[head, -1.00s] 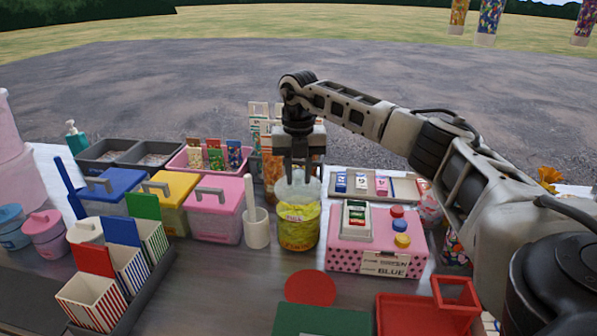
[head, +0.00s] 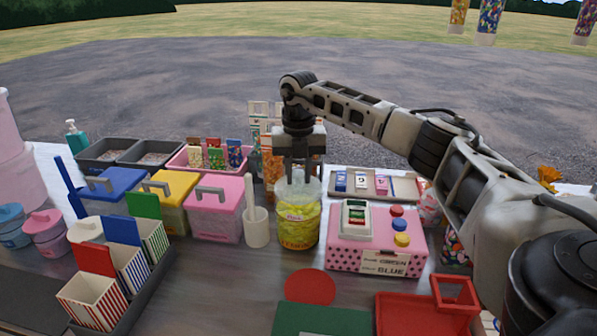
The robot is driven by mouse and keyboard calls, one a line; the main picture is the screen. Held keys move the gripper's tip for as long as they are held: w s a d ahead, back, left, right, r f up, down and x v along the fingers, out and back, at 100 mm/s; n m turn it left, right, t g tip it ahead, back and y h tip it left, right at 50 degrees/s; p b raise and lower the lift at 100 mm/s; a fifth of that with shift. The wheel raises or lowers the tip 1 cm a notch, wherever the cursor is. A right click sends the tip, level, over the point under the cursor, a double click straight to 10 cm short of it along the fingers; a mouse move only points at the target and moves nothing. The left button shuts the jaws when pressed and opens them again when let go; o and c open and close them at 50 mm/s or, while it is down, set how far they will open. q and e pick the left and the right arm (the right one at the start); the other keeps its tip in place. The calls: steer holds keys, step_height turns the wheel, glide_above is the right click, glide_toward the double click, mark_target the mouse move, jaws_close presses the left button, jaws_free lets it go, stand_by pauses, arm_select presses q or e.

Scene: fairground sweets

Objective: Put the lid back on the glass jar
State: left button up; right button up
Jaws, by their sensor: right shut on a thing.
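My right gripper (head: 298,180) points straight down over the jar's mouth. It is shut on the pale, see-through lid (head: 306,188), which sits at the top of the jar. I cannot tell whether the lid is fully seated on the rim. My left gripper is not in view.
A pink dotted box with buttons (head: 345,256) stands close to the jar's right. A white cup with a handle (head: 257,230) stands close on its left. A red disc (head: 310,287) lies in front, and a red tray (head: 400,312) is at front right.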

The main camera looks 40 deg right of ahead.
steer(key=shift+f, duration=0.1)
stand_by(0.7)
steer(key=o, duration=1.6)
steer(key=shift+c, duration=0.2)
steer(key=shift+r, duration=3.5)
jaws_close()
steer(key=shift+f, duration=0.15)
